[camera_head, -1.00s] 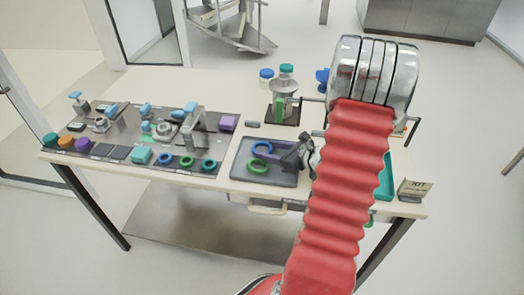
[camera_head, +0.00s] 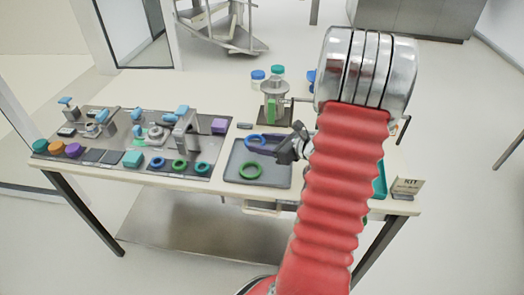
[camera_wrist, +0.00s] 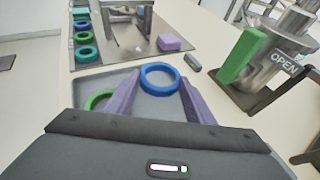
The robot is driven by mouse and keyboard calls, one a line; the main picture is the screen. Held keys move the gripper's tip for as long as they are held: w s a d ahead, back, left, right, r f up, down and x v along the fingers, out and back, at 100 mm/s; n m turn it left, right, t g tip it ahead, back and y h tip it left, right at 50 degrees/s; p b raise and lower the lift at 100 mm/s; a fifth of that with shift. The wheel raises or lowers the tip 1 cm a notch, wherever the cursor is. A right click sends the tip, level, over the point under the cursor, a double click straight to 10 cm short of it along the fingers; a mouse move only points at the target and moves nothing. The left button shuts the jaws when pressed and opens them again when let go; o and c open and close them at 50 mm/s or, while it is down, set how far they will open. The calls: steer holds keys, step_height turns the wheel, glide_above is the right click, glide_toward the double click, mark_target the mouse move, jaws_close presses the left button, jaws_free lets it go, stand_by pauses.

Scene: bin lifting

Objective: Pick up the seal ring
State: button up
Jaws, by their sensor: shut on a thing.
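A blue seal ring (camera_head: 247,140) is held between the purple fingers of my gripper (camera_head: 263,148). In the wrist view the blue ring (camera_wrist: 160,66) sits between the two fingertips (camera_wrist: 161,88), its near part between them. It appears raised a little above the grey tray (camera_head: 234,177). A green ring (camera_head: 242,172) lies on the tray, nearer the front edge. In the wrist view this green ring (camera_wrist: 92,102) is partly hidden behind the left finger.
A grey mat (camera_head: 112,159) to the left holds several rings, blocks and fixtures. A metal stand with a green part (camera_head: 271,111) is behind the tray. A purple block (camera_head: 219,126) lies at the mat's right end. A teal bin (camera_head: 380,181) is partly hidden by my arm.

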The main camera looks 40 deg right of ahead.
mark_target(263, 144)
step_height(263, 144, up, 6)
steer(key=shift+f, duration=0.1)
steer(key=shift+a, duration=0.1)
stand_by(0.7)
